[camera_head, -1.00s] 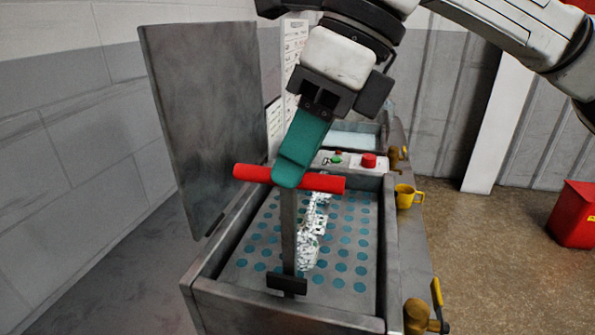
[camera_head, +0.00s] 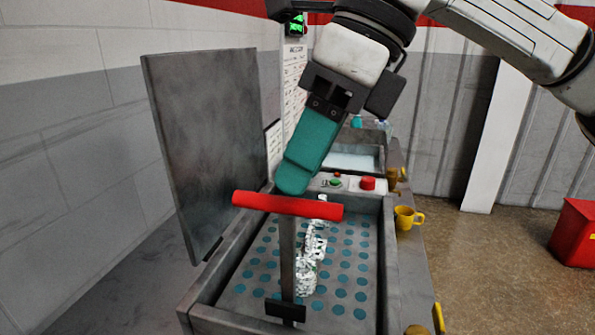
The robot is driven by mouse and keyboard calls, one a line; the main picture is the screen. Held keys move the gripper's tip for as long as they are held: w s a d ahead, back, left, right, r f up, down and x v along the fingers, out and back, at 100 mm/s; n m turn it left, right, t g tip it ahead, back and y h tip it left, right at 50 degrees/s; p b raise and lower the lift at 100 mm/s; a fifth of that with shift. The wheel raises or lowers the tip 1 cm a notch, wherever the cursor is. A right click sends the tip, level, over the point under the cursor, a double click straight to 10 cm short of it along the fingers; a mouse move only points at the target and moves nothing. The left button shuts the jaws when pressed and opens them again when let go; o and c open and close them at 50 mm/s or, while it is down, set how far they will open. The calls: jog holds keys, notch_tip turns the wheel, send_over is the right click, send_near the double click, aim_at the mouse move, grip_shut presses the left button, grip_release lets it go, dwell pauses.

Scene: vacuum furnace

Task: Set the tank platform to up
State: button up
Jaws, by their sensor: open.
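The tank platform (camera_head: 345,268) is a grey plate with several blue-looking holes inside the open tank (camera_head: 210,292). A grey post (camera_head: 288,255) rises from it and carries a red crossbar handle (camera_head: 290,205). Shiny silvery parts (camera_head: 308,262) lie on the platform behind the post. My gripper (camera_head: 293,190) has teal fingers and hangs just above the middle of the red handle. The handle shows in full below the fingertips, so the gripper does not appear to hold it. The gap between the fingers is hidden from this side.
The tank's grey lid (camera_head: 205,140) stands open on the left. Behind the tank is a control box with a red button (camera_head: 367,183) and a green button (camera_head: 335,182). Yellow valves (camera_head: 407,217) stick out on the right. A red box (camera_head: 577,232) stands on the floor.

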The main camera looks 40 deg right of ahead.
jog(key=v, duration=0.8)
jog(key=shift+r, duration=0.3)
jog(key=shift+s+d, duration=0.1)
